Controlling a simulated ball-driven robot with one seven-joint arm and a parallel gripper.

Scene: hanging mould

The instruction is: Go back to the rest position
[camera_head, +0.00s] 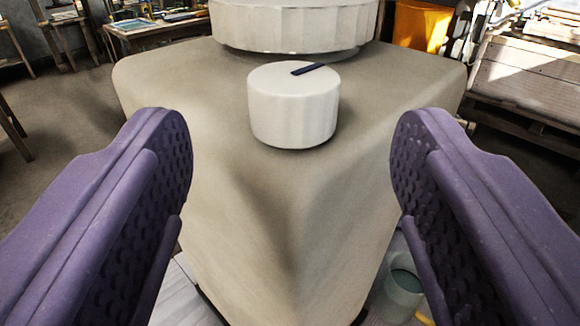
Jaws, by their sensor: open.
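My gripper (291,150) is open, with one purple finger at the left and the other at the right of the view. Both fingers have dimpled inner pads. Nothing is held between them. A white round knob-like piece (293,112) with a dark bar on its top stands on a beige covered block (420,85), beyond and between the fingertips. The fingers look apart from it. A larger white ribbed round piece (290,28) stands behind it, cut off by the top edge.
A wooden table with papers (155,28) stands at the back left. A wooden bench (530,85) is at the right, and an orange container (420,28) at the back. A pale container (400,290) sits low at the right. Bare floor (60,110) shows at the left.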

